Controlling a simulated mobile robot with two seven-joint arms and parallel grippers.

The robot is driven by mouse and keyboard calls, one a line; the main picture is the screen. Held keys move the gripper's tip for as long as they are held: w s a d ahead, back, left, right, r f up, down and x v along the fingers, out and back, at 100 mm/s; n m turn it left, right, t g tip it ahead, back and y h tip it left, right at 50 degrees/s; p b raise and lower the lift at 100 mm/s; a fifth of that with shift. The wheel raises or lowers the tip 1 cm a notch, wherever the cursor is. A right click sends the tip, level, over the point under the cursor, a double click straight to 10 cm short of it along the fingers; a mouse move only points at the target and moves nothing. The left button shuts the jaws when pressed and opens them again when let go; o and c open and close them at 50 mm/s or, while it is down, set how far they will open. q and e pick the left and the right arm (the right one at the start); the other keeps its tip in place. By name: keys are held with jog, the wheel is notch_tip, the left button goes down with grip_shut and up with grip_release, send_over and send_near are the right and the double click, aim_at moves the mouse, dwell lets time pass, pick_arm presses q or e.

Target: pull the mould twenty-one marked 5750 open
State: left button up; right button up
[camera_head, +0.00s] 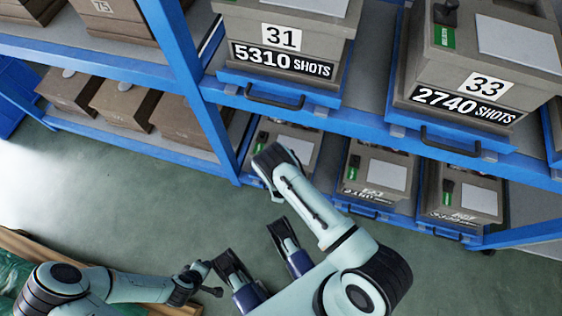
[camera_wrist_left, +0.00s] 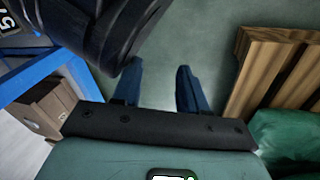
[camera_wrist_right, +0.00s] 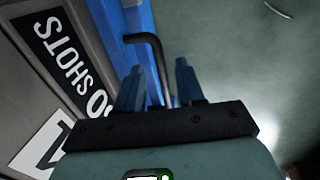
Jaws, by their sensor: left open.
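In the right wrist view, a grey-brown mould (camera_wrist_right: 35,95) fills the left side; only "0 SHOTS" and part of a number plate show, so its full marking cannot be read. Its blue tray (camera_wrist_right: 140,25) carries a dark bar handle (camera_wrist_right: 157,55). My right gripper (camera_wrist_right: 158,88) is open, with the handle between its two fingers. In the head view my right arm reaches to the left mould (camera_head: 297,143) of the lower shelf; its front and handle are hidden by the arm. My left gripper (camera_wrist_left: 158,90) is open and empty over the floor, low at the left in the head view (camera_head: 210,280).
Mould 31 (camera_head: 285,45), 5310 shots, and mould 33 (camera_head: 475,85), 2740 shots, stand on the shelf above. Two more moulds (camera_head: 375,175) (camera_head: 470,200) stand right on the lower shelf. A wooden pallet (camera_wrist_left: 270,70) with green material is near my left gripper. Green floor lies open.

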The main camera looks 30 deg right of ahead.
jog(key=shift+w+d+f, duration=0.1)
jog(key=shift+w+f, duration=0.05)
jog(key=shift+f, duration=0.45)
grip_shut()
